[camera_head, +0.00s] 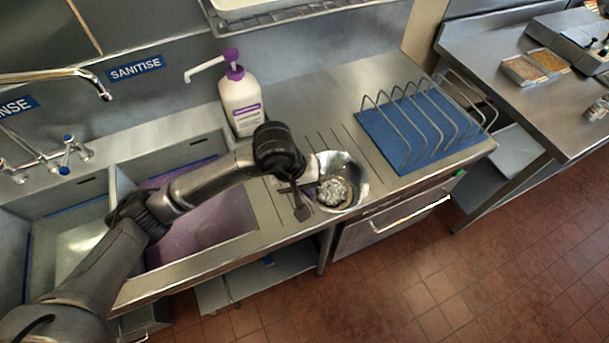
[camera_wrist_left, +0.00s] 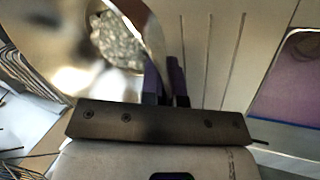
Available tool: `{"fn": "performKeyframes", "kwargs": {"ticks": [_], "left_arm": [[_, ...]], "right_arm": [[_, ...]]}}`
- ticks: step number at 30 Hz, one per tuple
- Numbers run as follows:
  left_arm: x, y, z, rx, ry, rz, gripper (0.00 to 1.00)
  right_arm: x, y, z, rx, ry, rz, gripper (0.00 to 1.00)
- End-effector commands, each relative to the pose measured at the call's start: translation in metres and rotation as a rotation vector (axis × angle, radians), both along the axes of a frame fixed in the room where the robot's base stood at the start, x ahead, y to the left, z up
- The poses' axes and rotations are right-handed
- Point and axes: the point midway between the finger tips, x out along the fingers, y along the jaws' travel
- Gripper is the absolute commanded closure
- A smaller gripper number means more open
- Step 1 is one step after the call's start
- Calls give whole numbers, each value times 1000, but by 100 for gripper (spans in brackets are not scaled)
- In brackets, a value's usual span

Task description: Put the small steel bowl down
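The small steel bowl (camera_head: 356,172) is at the grooved drainer, right of the sink and near the counter's front edge. A crumpled silvery scourer (camera_head: 334,191) lies inside it. The bowl looks about level; I cannot tell whether its base touches the drainer. My left gripper (camera_head: 309,189) is at the bowl's left rim. In the left wrist view, the bowl (camera_wrist_left: 70,45) fills the upper left, with the scourer (camera_wrist_left: 118,42) in it. The gripper's two dark fingers (camera_wrist_left: 166,82) are close together, with the bowl's rim between them. My right gripper is out of view.
A white pump bottle (camera_head: 240,101) with a purple top stands behind the arm. A blue mat (camera_head: 385,138) with a wire rack (camera_head: 425,117) lies to the right. The sink (camera_head: 222,208) with purplish water is left. Some bare drainer shows between bowl and mat.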

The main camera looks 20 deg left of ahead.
Motion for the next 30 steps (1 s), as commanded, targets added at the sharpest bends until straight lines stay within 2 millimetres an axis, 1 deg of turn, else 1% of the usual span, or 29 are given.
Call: {"fn": "performKeyframes", "kwargs": {"ticks": [9, 15, 20, 25, 30], "left_arm": [[42, 49, -39, -1, 4, 7, 100], [61, 71, -56, -2, 1, 4, 100], [67, 78, -62, -1, -1, 2, 100], [68, 80, -67, -1, 1, 1, 100], [67, 79, -85, -2, 3, 2, 100]], "right_arm": [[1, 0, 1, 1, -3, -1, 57], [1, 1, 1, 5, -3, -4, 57], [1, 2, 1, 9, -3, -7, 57], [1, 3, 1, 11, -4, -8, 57], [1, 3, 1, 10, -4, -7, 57]]}}
